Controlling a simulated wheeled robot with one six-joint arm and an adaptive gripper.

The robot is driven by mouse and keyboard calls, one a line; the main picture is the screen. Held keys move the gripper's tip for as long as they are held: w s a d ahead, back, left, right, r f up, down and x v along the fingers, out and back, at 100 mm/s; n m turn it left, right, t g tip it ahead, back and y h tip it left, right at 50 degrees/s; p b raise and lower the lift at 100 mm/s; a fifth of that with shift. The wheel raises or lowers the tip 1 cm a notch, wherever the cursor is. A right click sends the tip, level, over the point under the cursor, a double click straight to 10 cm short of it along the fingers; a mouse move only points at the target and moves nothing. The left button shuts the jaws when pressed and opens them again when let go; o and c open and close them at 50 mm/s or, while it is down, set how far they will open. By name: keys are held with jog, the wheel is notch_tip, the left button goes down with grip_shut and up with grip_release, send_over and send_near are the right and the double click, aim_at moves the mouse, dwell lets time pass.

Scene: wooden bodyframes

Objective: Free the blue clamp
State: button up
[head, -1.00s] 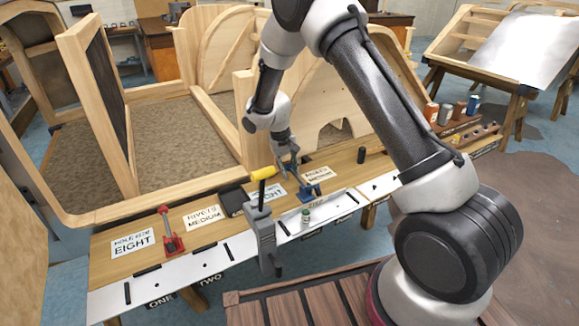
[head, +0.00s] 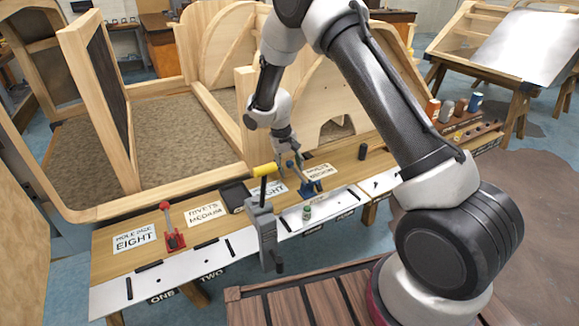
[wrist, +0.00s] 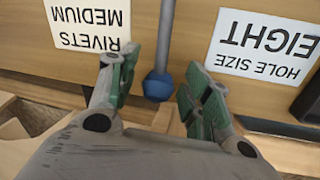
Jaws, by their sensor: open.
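The blue clamp (head: 314,188) stands on the wooden bench between the HOLE SIZE EIGHT card and the right RIVETS MEDIUM card. Its lever slants up and left to a blue ball knob (head: 290,163). In the wrist view the grey lever (wrist: 166,35) runs to the blue knob (wrist: 158,86), which lies between the spread green-padded fingers. My gripper (head: 285,170) is open around the knob; it also shows in the wrist view (wrist: 161,62). Gaps show on both sides of the knob. The clamp's base is out of the wrist view.
A grey post with a yellow-topped handle (head: 262,215) stands in front, left of the clamp. A red clamp (head: 171,228) is at the bench's left. A small green-banded can (head: 307,212) sits on the white strip. A wooden frame (head: 200,110) rises behind the bench.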

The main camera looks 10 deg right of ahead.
notch_tip(320, 180, up, 12)
jog(key=a, duration=0.2)
jog(key=shift+a+f, duration=0.15)
jog(key=s+d+r+t, duration=0.1)
jog(key=s+d+r, duration=0.5)
jog(key=s, duration=0.6)
jog(key=s+d+r+t+y, duration=0.1)
jog(key=s+d+r, duration=0.5)
jog(key=s, duration=0.6)
jog(key=s+d+r+t+y, duration=0.1)
jog(key=s+d+r+t, duration=0.1)
jog(key=s+d+r, duration=0.4)
jog(key=s+r, duration=0.4)
jog(key=s, duration=0.2)
jog(key=shift+s+m, duration=0.25)
jog(key=shift+m, duration=0.15)
